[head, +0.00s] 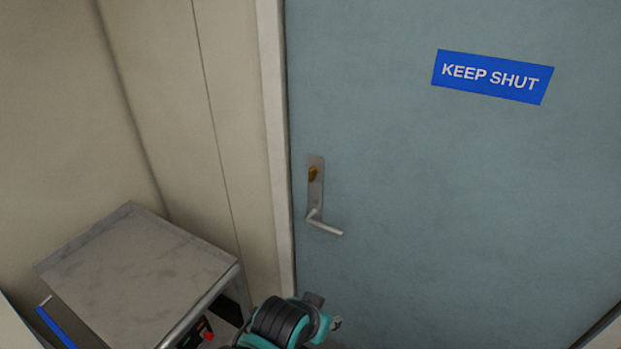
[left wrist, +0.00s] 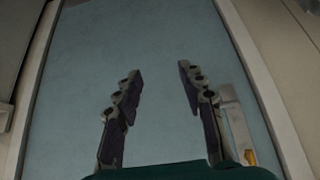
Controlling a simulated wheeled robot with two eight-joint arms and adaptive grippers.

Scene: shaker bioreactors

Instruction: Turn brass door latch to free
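The brass latch (head: 313,174) is a small knob on the upper part of a grey metal plate (head: 318,190) near the left edge of the blue-grey door (head: 400,180). A silver lever handle (head: 325,228) sticks out to the right below it. In the left wrist view, the latch (left wrist: 250,157) and plate (left wrist: 235,125) show at the lower right, outside my right-hand finger. My left gripper (left wrist: 160,72) is open and empty, with the door surface behind its fingers. In the head view, my teal and black arm is at the bottom, below the handle. My right gripper is not in view.
A grey-topped metal cart (head: 140,275) stands at the lower left, beside the beige wall (head: 170,120). A pale door frame (head: 274,140) runs along the door's left edge. A blue KEEP SHUT sign (head: 492,77) is on the door. The door face right of the handle is clear.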

